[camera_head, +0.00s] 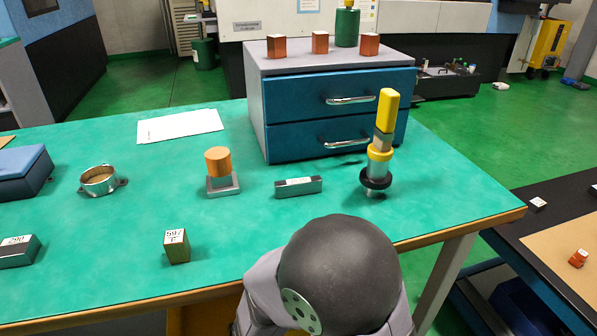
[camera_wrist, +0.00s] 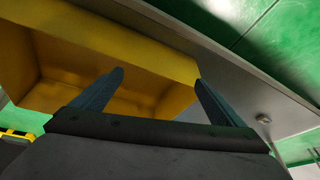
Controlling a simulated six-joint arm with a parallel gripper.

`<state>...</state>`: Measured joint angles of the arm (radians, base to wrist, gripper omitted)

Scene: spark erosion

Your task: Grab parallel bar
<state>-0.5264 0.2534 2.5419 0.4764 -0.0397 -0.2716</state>
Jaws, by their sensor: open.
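A small grey metal bar (camera_head: 298,188) with a white label on top, which looks like the parallel bar, lies flat on the green table mat. It sits between the orange cylinder on its grey base and the yellow-and-black tool holder. It does not show in the wrist view. My gripper (camera_wrist: 158,78) is open in the wrist view, its two dark fingers spread with nothing between them. Beyond the fingers is a yellow open bin (camera_wrist: 150,75). In the head view my arm's dark rounded part stands at the table's front edge and the gripper is hidden.
The yellow-topped tool holder (camera_head: 379,150) stands upright right of the bar. The orange cylinder (camera_head: 218,161) is left of it. A blue drawer cabinet (camera_head: 300,108) stands behind. A block marked 597 (camera_head: 177,247) and a "290" block (camera_head: 18,252) lie nearer the front left.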

